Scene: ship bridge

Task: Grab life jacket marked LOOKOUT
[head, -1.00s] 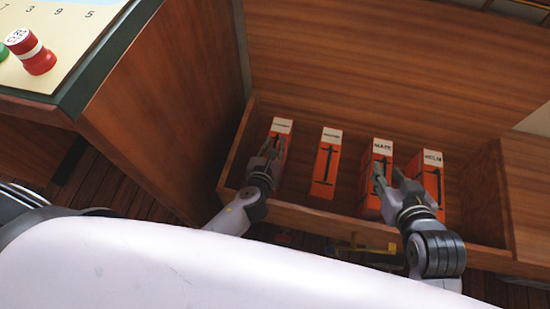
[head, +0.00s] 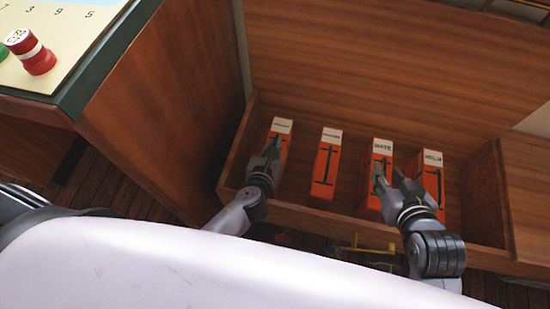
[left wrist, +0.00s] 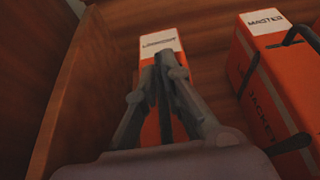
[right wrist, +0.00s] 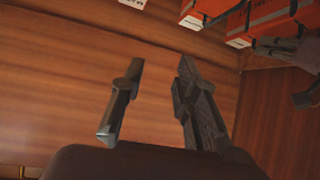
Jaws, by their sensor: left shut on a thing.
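The leftmost life jacket (head: 282,127) is an orange pack with a white top and a small dark label. The label seems to read LOOKOUT in the left wrist view (left wrist: 160,42). It stands upright at the left end of an open wooden bin. My left gripper (head: 270,152) is shut on it at its front face, with the fingers close together in the left wrist view (left wrist: 165,65). The fingers hide part of the front. My right gripper (head: 390,174) is over the MATE and HELM jackets in the head view; its fingers are apart and empty (right wrist: 160,65).
The MASTER jacket (head: 327,165), MATE jacket (head: 382,148) and HELM jacket (head: 432,158) stand to the right in the same bin (head: 478,200). A console (head: 165,110) rises close on the left. The wooden back panel stands behind.

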